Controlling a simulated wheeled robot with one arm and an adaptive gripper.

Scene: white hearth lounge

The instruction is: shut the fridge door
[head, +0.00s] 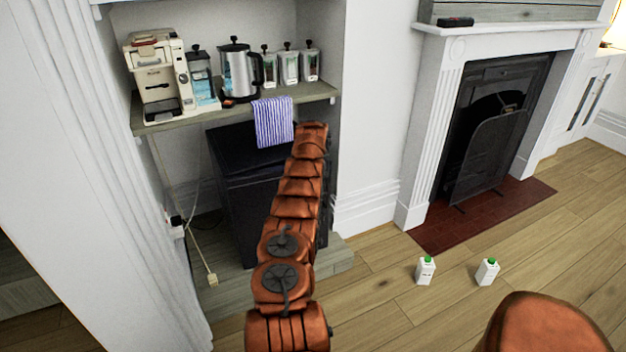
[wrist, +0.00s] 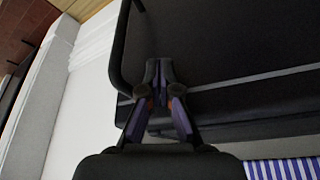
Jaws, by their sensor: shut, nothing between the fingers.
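The black fridge (head: 240,200) stands in the alcove under the wooden shelf, partly hidden behind my arm in the head view. A seam crosses its front near the top. The fridge also fills much of the wrist view (wrist: 235,45), where a pale strip crosses the dark surface. I see no clear gap at the door, but my arm covers its right side, so I cannot tell if it is fully shut. My gripper (wrist: 158,66) is shut and empty, close in front of the fridge near its side edge. I cannot tell whether it touches. The head view hides the gripper.
A striped towel (head: 273,122) hangs from the shelf (head: 225,106) above the fridge. A coffee maker (head: 155,75), kettle (head: 238,70) and jars stand on it. Two cartons (head: 426,270) (head: 487,271) stand on the floor at right. A fireplace (head: 490,130) is beyond.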

